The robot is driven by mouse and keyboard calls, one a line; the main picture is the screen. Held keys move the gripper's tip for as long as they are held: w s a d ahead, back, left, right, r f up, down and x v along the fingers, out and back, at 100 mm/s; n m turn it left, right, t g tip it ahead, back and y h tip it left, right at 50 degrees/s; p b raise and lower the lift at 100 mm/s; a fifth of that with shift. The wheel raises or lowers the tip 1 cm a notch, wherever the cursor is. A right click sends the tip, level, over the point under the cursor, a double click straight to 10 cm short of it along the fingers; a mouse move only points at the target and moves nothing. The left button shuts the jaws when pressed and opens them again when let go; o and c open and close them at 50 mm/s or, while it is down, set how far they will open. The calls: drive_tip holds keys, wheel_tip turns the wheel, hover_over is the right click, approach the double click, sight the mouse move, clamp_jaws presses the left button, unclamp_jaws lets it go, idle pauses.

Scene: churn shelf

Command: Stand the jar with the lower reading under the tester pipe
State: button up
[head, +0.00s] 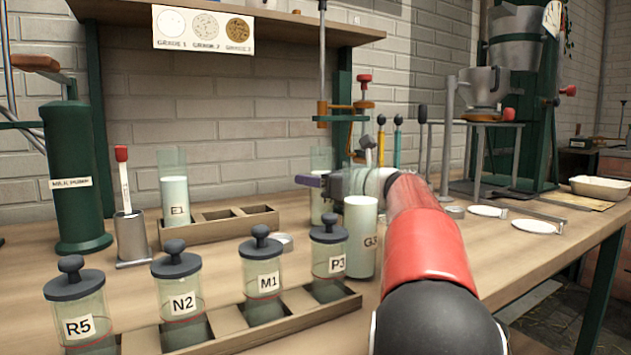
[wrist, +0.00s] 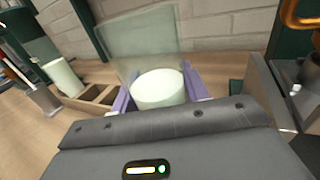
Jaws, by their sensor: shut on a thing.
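My gripper (head: 322,181) has purple fingers and is shut on a clear glass jar of pale milk (wrist: 158,90). In the head view the held jar (head: 320,206) is partly hidden behind my gripper and the G3 jar, and its label does not show. The jar labelled G3 (head: 358,222) stands on the bench close to my arm. The jar labelled E1 (head: 174,200) stands in the left compartment of the back rack; that jar also shows in the wrist view (wrist: 62,78). I take the thin vertical rod (head: 322,60) with a brass fitting behind my gripper for the tester pipe. I cannot make out readings.
Lidded jars R5 (head: 78,322), N2 (head: 182,303), M1 (head: 268,283) and P3 (head: 329,263) stand in the front rack (head: 226,322). The back rack (head: 236,227) has two empty compartments. A milk pump (head: 75,150) stands left. Small white dishes (head: 538,226) lie right.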

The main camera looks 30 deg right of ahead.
drive_tip(key=o, duration=1.3)
drive_tip(key=shift+f, duration=0.1)
drive_tip(key=shift+r, duration=0.2)
drive_tip(key=v, duration=1.2)
drive_tip(key=shift+f, duration=0.1)
